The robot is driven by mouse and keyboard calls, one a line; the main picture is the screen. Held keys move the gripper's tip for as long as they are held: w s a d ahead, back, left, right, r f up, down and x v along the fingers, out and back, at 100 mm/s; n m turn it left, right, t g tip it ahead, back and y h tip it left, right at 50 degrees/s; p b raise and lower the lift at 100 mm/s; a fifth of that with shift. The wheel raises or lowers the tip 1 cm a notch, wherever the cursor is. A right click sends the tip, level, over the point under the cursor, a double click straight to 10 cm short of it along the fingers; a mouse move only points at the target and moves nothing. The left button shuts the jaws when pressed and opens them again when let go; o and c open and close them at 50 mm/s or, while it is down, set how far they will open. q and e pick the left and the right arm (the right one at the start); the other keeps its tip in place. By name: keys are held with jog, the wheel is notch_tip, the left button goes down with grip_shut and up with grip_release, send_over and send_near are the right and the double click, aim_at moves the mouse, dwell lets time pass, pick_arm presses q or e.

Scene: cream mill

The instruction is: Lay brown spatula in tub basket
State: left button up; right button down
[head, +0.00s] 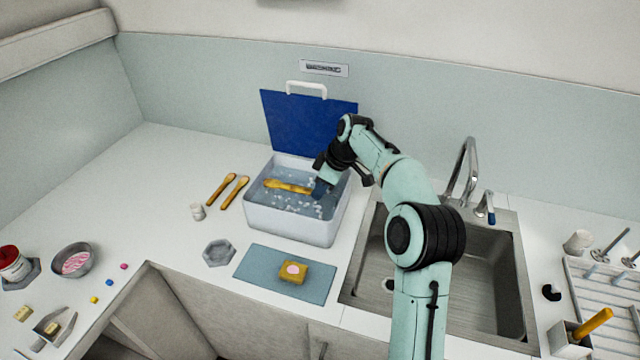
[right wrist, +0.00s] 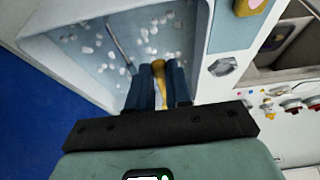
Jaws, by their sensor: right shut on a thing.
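The tub (head: 290,225) is a light grey-white box on the counter, with pale blue inside and white flecks. A separate basket inside it cannot be made out. The brown spatula (head: 285,186), yellow-brown in the picture, is inside the tub's outline, roughly level. My right gripper (head: 318,188) reaches down into the tub and is shut on the spatula's right end. In the right wrist view the spatula (right wrist: 160,78) shows between the two dark fingers of the gripper (right wrist: 160,88). Whether the spatula touches the tub's bottom cannot be told. My left gripper is not in view.
A blue lid (head: 305,123) stands upright behind the tub. Two similar wooden utensils (head: 221,190) (head: 236,192) lie to its left. A blue mat (head: 255,263) with a yellow block (head: 293,271) lies in front. The sink (head: 480,290) is to the right.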

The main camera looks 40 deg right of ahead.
notch_tip(320, 180, down, 4)
jog(key=shift+f+b, duration=0.1)
jog(key=shift+b, duration=0.7)
pick_arm(q)
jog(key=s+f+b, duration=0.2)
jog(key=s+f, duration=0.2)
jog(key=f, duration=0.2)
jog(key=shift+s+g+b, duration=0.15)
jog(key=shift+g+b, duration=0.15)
jog(key=shift+b, duration=0.05)
pick_arm(e)
jog(key=shift+f, duration=3)
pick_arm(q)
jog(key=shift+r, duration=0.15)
pick_arm(e)
jog(key=shift+f, duration=0.15)
